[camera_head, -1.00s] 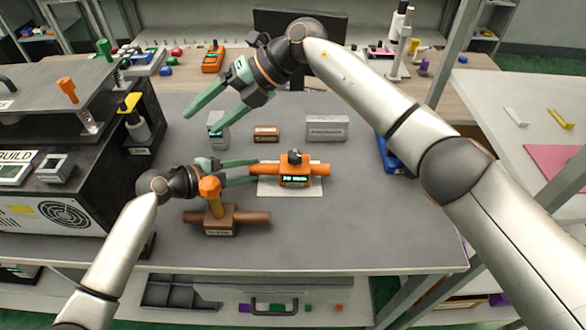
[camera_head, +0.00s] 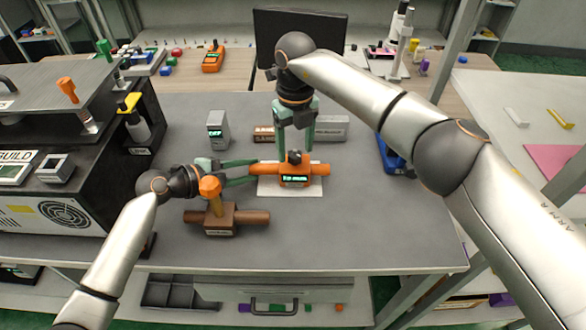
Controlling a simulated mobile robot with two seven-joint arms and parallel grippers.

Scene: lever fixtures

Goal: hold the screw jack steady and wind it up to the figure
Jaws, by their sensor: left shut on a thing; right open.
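The screw jack is an orange body (camera_head: 318,169) with a dark knob (camera_head: 294,157) on top and a small lit green display on its front. It sits on a white plate (camera_head: 290,190) on the grey bench. My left gripper (camera_head: 254,172) is shut on the jack's left orange arm from the left side. My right gripper (camera_head: 295,150) points down with its green fingers just above or around the knob. It is open, and I cannot tell whether its fingers touch the knob. The figure on the display is too small to read.
A brown fixture with an orange-topped lever (camera_head: 221,219) stands close in front of my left gripper. Behind the jack are a grey display box (camera_head: 218,130), a brown block (camera_head: 263,134) and a grey block (camera_head: 332,128). A blue item (camera_head: 388,155) lies to the right. The front right bench is clear.

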